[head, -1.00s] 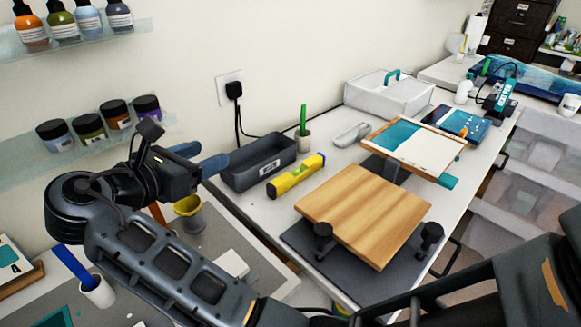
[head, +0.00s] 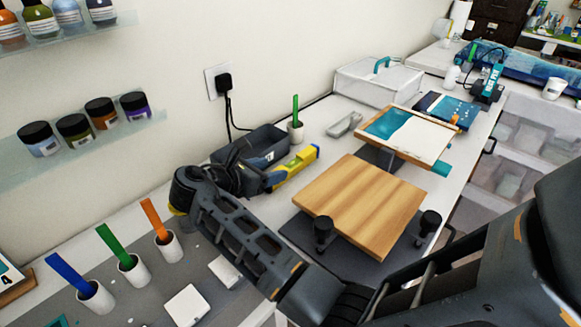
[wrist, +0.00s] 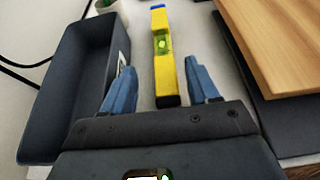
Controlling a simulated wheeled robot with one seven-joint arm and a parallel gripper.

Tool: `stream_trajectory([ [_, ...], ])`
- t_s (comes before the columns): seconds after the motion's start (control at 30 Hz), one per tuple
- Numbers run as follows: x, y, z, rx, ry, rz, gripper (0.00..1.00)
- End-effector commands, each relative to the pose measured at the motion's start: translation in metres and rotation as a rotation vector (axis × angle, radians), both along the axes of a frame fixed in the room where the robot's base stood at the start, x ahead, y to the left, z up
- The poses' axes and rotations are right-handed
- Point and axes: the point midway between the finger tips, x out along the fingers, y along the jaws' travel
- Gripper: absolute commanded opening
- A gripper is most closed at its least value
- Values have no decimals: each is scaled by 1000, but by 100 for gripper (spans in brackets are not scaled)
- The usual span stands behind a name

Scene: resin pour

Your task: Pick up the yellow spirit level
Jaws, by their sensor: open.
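The yellow spirit level (head: 297,164) lies on the white table between the dark grey bin and the wooden board. My gripper (wrist: 160,82) is open, one finger on each side of the level's line, with nothing held. In the head view my wrist covers the level's near end, and my gripper (head: 266,178) shows only in part there.
The dark grey bin (wrist: 68,85) stands close on the left. The wooden board (head: 362,205) on its dark base is close on the right. A white cup with a green stick (head: 295,130) stands behind the level. A grey tool (head: 344,124) lies further back.

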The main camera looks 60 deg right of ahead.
Motion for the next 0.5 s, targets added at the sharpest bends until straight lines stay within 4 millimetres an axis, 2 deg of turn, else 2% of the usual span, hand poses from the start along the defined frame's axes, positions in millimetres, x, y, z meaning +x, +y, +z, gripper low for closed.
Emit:
stream_trajectory([
  [0.33,-13,-32,-17,0,-1,-3,60],
  [0.5,-16,-44,-18,0,0,0,60],
])
